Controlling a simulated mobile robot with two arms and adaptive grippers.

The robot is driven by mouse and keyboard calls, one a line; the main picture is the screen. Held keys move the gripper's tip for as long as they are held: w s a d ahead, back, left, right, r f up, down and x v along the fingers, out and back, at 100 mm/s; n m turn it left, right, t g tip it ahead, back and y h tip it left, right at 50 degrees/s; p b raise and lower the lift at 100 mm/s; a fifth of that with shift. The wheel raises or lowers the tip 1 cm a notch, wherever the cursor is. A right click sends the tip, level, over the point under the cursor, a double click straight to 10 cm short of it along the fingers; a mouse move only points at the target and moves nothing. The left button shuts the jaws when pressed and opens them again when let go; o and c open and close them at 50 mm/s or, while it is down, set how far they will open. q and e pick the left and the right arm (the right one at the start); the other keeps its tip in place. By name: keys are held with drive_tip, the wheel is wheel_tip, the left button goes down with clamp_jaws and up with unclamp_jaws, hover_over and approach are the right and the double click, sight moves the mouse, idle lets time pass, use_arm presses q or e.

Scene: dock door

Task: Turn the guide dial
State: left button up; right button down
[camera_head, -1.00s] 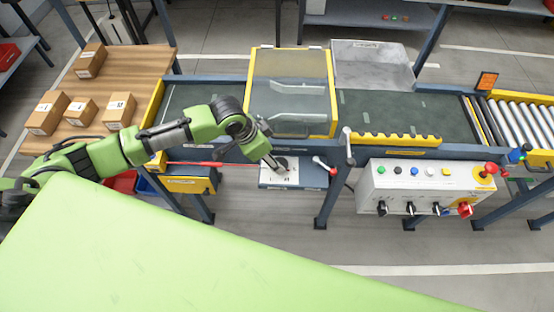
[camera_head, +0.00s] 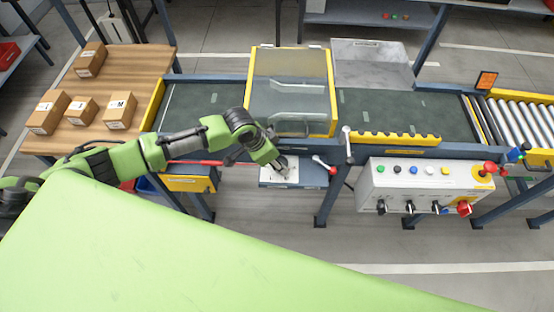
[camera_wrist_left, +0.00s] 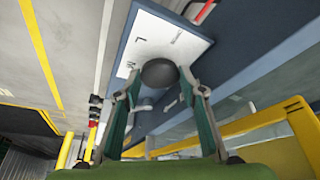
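The guide dial (camera_wrist_left: 159,73) is a dark round knob on a white plate (camera_wrist_left: 150,45) marked with letters, among them L and M. In the head view, the white plate (camera_head: 291,181) sits on the front of the conveyor frame, and my left gripper (camera_head: 281,165) hides most of the dial. In the left wrist view, the fingers of my left gripper (camera_wrist_left: 160,84) are apart, one on each side of the dial. A small gap seems to show on both sides; I cannot tell if either finger touches it. My right gripper is in neither view.
A control box (camera_head: 420,183) with buttons and knobs is further right. The yellow-framed guard (camera_head: 333,95) rises behind. Boxes lie on the wooden table (camera_head: 140,62) at left.

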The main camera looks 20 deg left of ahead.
use_arm(q)
drive_tip(key=p, duration=0.1)
drive_tip(key=n+p, duration=0.1)
drive_tip(key=p, duration=0.1)
drive_tip(key=shift+s+d+r+n, duration=0.1)
drive_tip(key=shift+s+r+n, duration=0.05)
drive_tip(key=shift+r+n, duration=0.15)
drive_tip(key=shift+f+n+t+y+p, duration=0.3)
drive_tip(key=shift+n+y+p, duration=0.25)
drive_tip(key=shift+n, duration=0.25)
drive_tip(key=o, duration=1.1)
drive_tip(key=shift+r, duration=0.1)
drive_tip(key=v, duration=1.1)
drive_tip(key=shift+s+a+r, duration=0.2)
drive_tip(key=shift+r, duration=0.1)
